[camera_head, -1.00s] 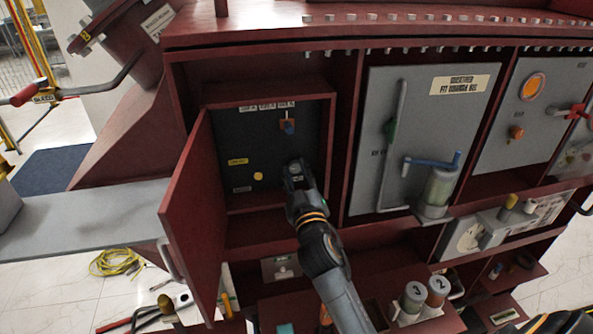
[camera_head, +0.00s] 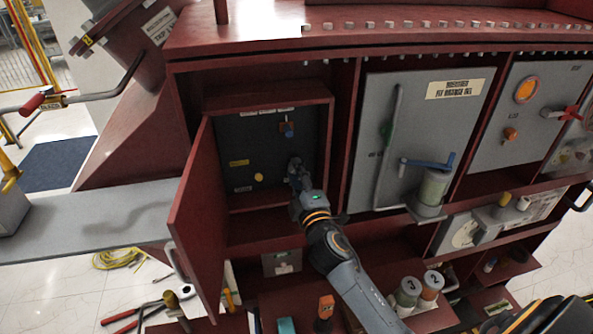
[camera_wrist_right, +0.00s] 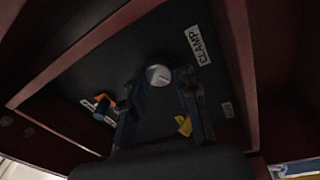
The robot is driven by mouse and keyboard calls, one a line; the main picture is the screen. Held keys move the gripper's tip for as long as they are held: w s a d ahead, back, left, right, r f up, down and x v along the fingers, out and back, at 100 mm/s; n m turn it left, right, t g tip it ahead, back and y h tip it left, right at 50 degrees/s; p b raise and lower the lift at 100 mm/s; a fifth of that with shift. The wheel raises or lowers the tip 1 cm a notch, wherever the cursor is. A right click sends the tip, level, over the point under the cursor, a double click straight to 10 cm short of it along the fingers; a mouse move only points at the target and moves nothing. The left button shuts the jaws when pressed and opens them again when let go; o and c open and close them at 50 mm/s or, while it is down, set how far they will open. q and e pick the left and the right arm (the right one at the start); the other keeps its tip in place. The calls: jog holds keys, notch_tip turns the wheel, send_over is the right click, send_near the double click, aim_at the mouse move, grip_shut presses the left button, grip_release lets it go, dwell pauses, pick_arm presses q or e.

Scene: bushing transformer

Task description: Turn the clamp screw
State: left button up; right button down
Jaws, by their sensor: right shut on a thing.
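The clamp screw (camera_wrist_right: 158,75) is a round silver head with a slot, on the dark back panel of an open red compartment. A white label (camera_wrist_right: 198,46) reading CLAMP is beside it in the wrist view. My right gripper (camera_wrist_right: 161,82) has its two fingers on either side of the screw head, shut on it. In the head view my right gripper (camera_head: 294,164) reaches into the compartment and hides the screw. My left gripper is in neither current view.
The compartment's red door (camera_head: 199,220) stands open at the left. A grey panel (camera_head: 455,120) with a blue-handled lever (camera_head: 427,163) is to the right.

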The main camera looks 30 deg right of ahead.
jog(key=shift+d+r+n, duration=0.1)
jog(key=shift+r+n, duration=0.15)
jog(key=shift+n, duration=0.25)
jog(key=c, duration=1)
grip_release()
jog(key=shift+w+f, duration=0.15)
jog(key=shift+f, duration=0.05)
jog(key=v, duration=1.2)
